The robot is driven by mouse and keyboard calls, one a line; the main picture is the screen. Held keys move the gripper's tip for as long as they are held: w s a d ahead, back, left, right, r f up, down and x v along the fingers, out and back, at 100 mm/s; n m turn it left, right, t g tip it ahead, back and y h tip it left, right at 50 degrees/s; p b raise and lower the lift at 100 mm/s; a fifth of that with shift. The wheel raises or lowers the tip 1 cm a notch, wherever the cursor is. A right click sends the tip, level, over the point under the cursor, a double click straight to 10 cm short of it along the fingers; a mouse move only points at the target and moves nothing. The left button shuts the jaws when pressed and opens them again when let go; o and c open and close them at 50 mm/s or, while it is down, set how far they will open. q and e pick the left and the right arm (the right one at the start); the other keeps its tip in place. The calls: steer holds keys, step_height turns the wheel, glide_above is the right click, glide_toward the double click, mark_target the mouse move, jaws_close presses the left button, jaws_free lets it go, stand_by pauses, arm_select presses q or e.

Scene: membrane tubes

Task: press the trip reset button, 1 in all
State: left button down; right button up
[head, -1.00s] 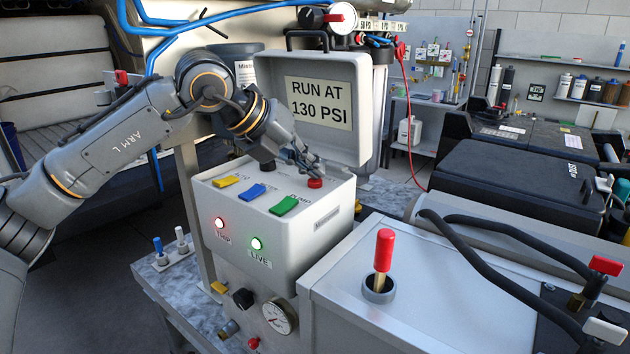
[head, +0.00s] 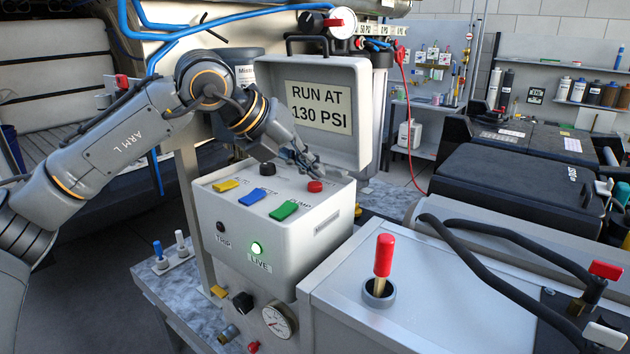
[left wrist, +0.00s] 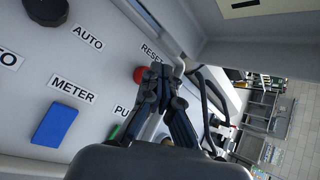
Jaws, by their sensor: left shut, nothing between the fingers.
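The red reset button (head: 315,186) sits at the back right of the grey control box top (head: 317,206). In the left wrist view the red button (left wrist: 139,75) shows beside the RESET label (left wrist: 151,54). My left gripper (head: 318,172) is shut and empty, its fingertips just above and behind the button in the head view; in the left wrist view its fingertips (left wrist: 160,72) appear just right of it. I cannot tell whether they touch. My right gripper is not in view.
Yellow (head: 225,185), blue (head: 257,195) and green (head: 284,210) rockers and a black knob (head: 267,168) share the box top. The open lid (head: 318,135), marked RUN AT 130 PSI, stands behind. A red-handled lever (head: 383,256) rises at right front.

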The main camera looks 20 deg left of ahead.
mark_target(311, 185)
arm_select(q)
steer(key=shift+r, duration=0.3)
steer(key=shift+r+p, duration=1.6)
steer(key=shift+r, duration=0.85)
steer(key=shift+r, duration=0.1)
